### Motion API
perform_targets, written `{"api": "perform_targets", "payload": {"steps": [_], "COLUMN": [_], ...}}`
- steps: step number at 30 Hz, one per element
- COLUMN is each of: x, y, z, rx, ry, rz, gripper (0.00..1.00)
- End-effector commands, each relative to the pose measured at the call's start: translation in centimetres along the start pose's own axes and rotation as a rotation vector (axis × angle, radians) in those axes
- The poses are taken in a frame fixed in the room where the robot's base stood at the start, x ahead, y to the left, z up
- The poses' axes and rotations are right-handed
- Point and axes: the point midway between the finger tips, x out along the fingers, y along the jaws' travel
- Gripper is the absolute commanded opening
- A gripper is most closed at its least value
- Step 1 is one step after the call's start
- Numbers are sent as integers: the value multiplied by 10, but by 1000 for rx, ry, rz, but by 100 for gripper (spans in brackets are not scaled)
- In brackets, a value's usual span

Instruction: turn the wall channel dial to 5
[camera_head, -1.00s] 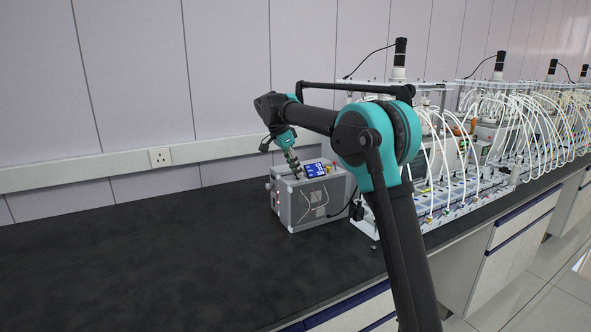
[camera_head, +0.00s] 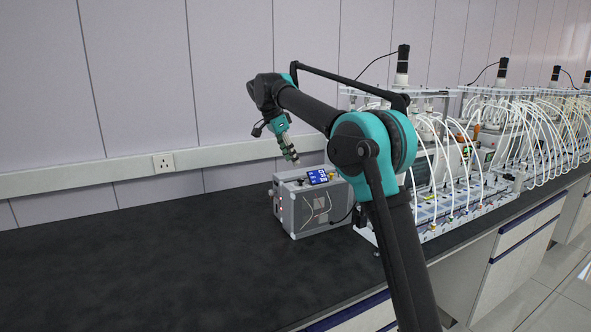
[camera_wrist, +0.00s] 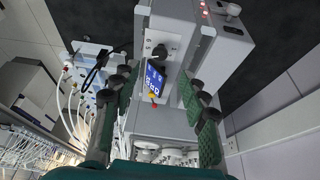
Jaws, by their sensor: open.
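A grey box-shaped unit (camera_head: 310,208) stands on the dark bench against the wall. A small blue display (camera_head: 318,177) sits on its top; it also shows in the wrist view (camera_wrist: 155,77). In the wrist view a black knob (camera_wrist: 160,51) sits on a light panel beside the display; it looks like the dial, but its setting is not legible. My gripper (camera_head: 293,160) is above the unit, apart from it. In the wrist view its green fingers with dark tips (camera_wrist: 162,92) are spread open, with the display between them and nothing held.
A small yellow part and a red part (camera_wrist: 153,104) sit next to the display. Reactor racks (camera_head: 445,170) with many white tubes stand close on the right. A wall socket (camera_head: 163,162) is at the left. The bench top (camera_head: 150,260) left of the unit is clear.

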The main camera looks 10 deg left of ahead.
Motion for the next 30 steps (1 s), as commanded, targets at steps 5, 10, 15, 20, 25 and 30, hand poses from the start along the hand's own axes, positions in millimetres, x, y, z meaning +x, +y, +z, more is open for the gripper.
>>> {"api": "perform_targets", "payload": {"steps": [5,10,15,20,25,30], "x": [-27,-38,-39,-39,-23,28], "y": [0,0,0,0,11,50], "z": [0,0,0,0,-12,-40], "rx": [-1,-1,-1,-1,-39,-173], "ry": [0,0,0,0,-16,-65], "rz": [-1,0,0,0,-4,-35], "gripper": [44,44,44,44,44,44]}}
